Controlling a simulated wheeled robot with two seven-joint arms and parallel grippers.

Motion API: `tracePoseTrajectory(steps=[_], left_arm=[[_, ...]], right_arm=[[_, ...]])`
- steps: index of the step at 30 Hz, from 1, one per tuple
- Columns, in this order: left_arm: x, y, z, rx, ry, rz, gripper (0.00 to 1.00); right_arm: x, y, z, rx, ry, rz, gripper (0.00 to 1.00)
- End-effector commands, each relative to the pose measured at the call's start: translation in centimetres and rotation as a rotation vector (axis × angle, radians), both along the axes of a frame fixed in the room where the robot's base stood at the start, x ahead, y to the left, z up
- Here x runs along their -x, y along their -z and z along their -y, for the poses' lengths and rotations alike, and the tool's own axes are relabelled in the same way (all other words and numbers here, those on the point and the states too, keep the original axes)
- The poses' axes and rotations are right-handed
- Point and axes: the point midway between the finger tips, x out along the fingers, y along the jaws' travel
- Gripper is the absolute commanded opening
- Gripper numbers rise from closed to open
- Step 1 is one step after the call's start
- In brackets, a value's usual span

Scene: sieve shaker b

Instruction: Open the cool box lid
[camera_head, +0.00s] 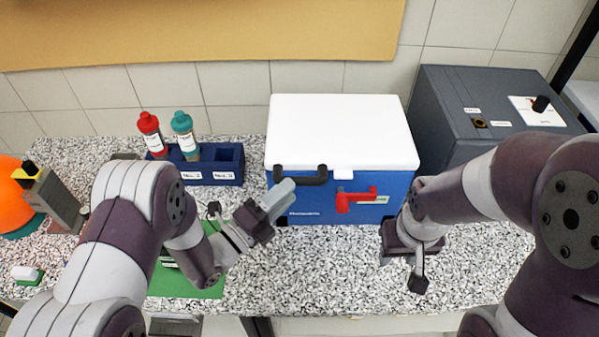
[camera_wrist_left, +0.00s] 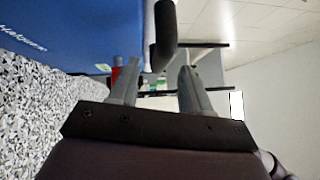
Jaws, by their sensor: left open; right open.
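The cool box has a blue body (camera_head: 316,205) and a white lid (camera_head: 342,130), which lies flat and closed on top. A black handle (camera_head: 301,175) sits at the lid's front left edge, and a red latch (camera_head: 357,198) is on the front face at right. My left gripper (camera_head: 277,198) is open and empty, just in front of and below the handle, apparently not touching it. In the left wrist view the handle (camera_wrist_left: 165,35) shows beyond the open fingers (camera_wrist_left: 158,85). My right gripper (camera_head: 402,270) is open and empty, pointing down over the counter at the box's front right.
A dark grey machine (camera_head: 455,120) stands right of the box. A blue rack (camera_head: 222,165) with a red-capped bottle (camera_head: 151,133) and a teal-capped bottle (camera_head: 185,134) stands at left. A green mat (camera_head: 205,285) lies below my left arm. Speckled counter (camera_head: 320,270) is free in front of the box.

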Motion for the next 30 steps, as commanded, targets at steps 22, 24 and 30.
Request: tracePoseTrajectory(steps=[22, 24, 30], left_arm=[[-3.5, -0.6, 3.6, 0.000, -0.001, -0.004, 0.22], [-3.5, -0.6, 3.6, 0.000, -0.001, -0.004, 0.00], [-3.5, -0.7, 3.6, 0.000, 0.000, -0.007, 0.00]], right_arm=[[0.0, -1.6, 0.0, 0.000, 0.000, 0.000, 0.43], [0.0, -1.6, 0.0, 0.000, 0.000, 0.000, 0.43], [0.0, -1.8, 0.0, 0.000, 0.000, 0.000, 0.43]])
